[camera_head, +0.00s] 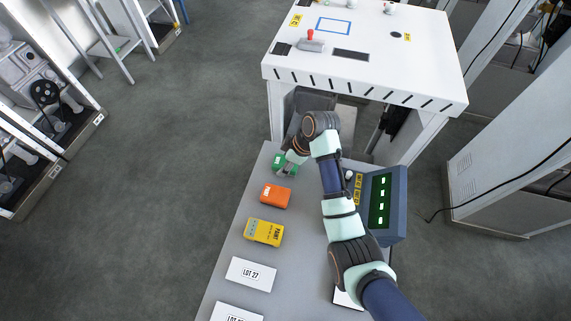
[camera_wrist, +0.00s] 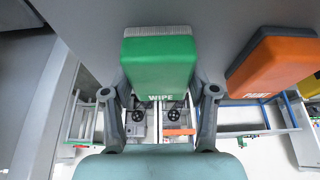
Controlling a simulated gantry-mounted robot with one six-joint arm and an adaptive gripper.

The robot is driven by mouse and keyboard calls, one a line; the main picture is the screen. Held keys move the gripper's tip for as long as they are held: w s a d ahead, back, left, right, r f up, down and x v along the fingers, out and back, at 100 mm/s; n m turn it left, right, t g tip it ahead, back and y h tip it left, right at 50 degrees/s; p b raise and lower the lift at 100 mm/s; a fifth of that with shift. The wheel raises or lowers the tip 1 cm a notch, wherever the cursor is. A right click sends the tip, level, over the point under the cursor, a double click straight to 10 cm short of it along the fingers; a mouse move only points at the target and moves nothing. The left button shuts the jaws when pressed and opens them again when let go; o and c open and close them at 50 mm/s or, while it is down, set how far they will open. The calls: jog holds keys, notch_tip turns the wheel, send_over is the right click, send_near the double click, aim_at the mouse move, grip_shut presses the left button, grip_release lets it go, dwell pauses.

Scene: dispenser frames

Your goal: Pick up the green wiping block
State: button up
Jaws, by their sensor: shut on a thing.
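The green wiping block (camera_head: 281,159) is near the far end of the grey table. In the wrist view the block (camera_wrist: 158,66), marked WIPE with pale bristles along its top edge, sits between the two fingers of my gripper (camera_wrist: 159,92). My gripper (camera_head: 287,170) is shut on it, one finger on each side. The fingers hide part of the block in the head view. I cannot tell whether it touches the table or is just above it.
An orange block (camera_head: 275,195), a yellow block (camera_head: 264,232) and white LOT cards (camera_head: 251,274) lie in a row towards the near end. A dark blue box with a green panel (camera_head: 381,202) stands right of my arm. A white workbench (camera_head: 390,75) stands beyond.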

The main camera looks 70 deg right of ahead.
jog(key=c, duration=0.3)
notch_tip(320, 180, up, 11)
jog(key=p, duration=0.2)
jog(key=shift+r+p, duration=0.1)
jog(key=shift+p, duration=0.2)
jog(key=shift+c, duration=0.2)
notch_tip(320, 180, up, 9)
jog(key=p, duration=0.8)
send_over(285, 162)
jog(key=shift+s, duration=0.1)
